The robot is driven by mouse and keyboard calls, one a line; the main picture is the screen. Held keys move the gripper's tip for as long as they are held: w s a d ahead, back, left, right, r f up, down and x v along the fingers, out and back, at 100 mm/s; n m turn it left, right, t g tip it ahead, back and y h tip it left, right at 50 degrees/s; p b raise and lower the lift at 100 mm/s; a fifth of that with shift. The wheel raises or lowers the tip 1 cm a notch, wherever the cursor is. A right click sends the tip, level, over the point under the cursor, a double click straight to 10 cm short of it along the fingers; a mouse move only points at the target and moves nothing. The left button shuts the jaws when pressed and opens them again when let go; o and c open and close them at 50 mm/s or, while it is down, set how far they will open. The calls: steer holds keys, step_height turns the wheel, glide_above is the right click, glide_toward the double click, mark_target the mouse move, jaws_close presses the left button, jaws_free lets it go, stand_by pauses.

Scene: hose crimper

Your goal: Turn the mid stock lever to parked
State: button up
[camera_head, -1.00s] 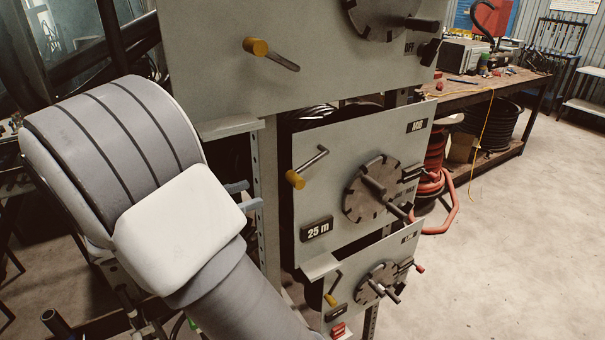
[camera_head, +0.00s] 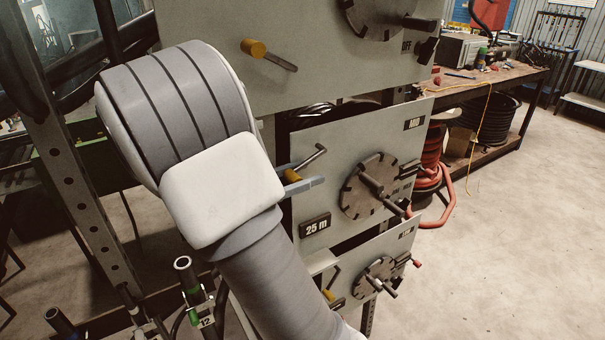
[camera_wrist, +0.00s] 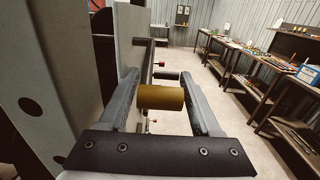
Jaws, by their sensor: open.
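The mid panel (camera_head: 340,140) carries a "25 m" plate and a lever, a grey rod (camera_head: 312,158) with a yellow knob (camera_head: 292,175). The rod slants from upper right down to the knob at lower left. My gripper (camera_head: 300,179) is at this knob, its fingers reaching in from the left and partly hiding it. In the wrist view the knob (camera_wrist: 161,97) lies crosswise between the two open fingers of my gripper (camera_wrist: 159,76), close to both. I cannot tell whether either finger touches it.
The mid panel's slotted dial (camera_head: 367,186) with protruding handles is right of the lever. An upper panel (camera_head: 215,75) and a lower panel (camera_head: 385,250) have similar yellow-knobbed levers. A workbench (camera_head: 490,78) stands at the back right; the floor at right is clear.

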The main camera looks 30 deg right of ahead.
steer(key=shift+c, duration=0.2)
jaws_close()
